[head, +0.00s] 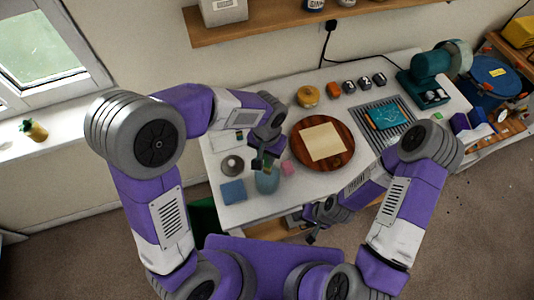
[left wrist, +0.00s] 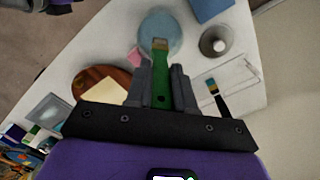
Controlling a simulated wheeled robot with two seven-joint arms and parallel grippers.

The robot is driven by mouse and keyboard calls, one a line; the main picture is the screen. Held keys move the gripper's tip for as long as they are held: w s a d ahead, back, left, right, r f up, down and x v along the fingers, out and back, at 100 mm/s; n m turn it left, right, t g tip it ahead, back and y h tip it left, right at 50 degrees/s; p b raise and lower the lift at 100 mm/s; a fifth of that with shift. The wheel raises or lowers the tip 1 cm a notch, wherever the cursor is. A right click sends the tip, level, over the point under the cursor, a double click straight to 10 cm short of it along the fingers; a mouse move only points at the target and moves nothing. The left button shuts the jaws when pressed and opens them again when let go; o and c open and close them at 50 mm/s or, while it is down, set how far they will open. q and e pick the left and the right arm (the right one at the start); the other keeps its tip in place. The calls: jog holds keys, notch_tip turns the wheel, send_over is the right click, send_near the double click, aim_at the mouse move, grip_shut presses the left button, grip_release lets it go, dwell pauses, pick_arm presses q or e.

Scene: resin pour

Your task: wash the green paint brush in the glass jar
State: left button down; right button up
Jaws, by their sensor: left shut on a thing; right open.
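The green paint brush (left wrist: 160,85) is between the fingers of my left gripper (left wrist: 160,75), which is shut on it. Its pale tip points at the bluish glass jar (left wrist: 160,22) and overlaps the jar's edge in the left wrist view. In the head view my left gripper (head: 264,160) is just above the jar (head: 267,182), which stands upright near the table's front edge. I cannot tell whether the tip is inside the jar or above it. My right gripper (head: 314,232) is open and empty, low in front of the table edge.
A blue sponge (head: 232,191), a grey round holder (head: 232,165) and a pink block (head: 288,168) lie around the jar. A round wooden board (head: 346,158) with a pale sheet is to the right. A second, dark-handled brush (left wrist: 219,99) lies on the table.

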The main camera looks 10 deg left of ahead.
dwell(0.3)
pick_arm(q)
notch_tip(320, 180, up, 6)
jog(key=p, duration=0.4)
jog(key=shift+p, duration=0.3)
